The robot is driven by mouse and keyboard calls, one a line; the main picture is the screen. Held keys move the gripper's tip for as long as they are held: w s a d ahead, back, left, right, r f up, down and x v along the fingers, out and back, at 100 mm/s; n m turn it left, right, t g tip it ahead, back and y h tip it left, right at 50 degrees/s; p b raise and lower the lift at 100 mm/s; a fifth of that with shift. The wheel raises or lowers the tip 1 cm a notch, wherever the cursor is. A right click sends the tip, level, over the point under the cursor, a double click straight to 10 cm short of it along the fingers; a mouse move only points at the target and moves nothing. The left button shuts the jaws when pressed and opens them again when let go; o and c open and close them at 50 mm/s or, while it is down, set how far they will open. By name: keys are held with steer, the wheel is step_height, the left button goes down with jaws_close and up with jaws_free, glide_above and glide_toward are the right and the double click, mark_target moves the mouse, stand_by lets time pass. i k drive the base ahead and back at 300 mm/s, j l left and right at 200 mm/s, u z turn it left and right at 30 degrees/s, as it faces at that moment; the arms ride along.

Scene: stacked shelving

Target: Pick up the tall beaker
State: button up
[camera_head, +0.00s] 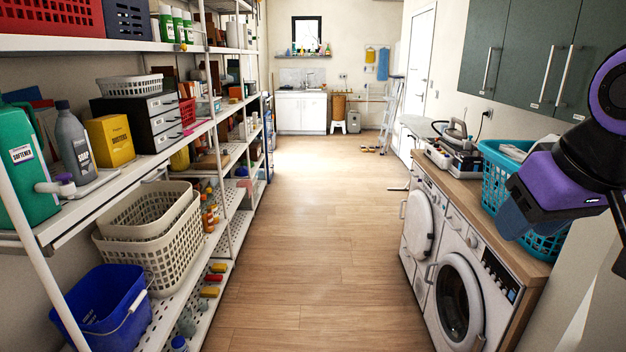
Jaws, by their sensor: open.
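I cannot make out a tall beaker in this view; the items farther along the shelves are small and partly hidden. My gripper (540,207), purple and dark, is at the right, in front of the teal basket (497,172) as seen from here. It appears empty, with the fingertips only partly visible. My arm comes in from the right edge.
A loaded shelving unit (42,225) lines the left side, with a blue bucket (98,308) and beige baskets (160,232) low down. Washing machines (457,300) stand under a wooden counter at right. The wooden floor (315,230) between is clear. A ladder (391,110) stands far back.

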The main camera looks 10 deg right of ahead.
mark_target(443, 125)
steer(key=i, duration=1.75)
steer(key=i+j+z, duration=0.2)
steer(key=i+z, duration=0.25)
steer(key=i, duration=0.25)
steer(key=i+j+z, duration=0.45)
steer(key=i, duration=0.15)
steer(key=i+j+z, duration=0.45)
steer(key=i+j, duration=0.15)
steer(key=i+j+z, duration=0.45)
steer(key=j, duration=0.35)
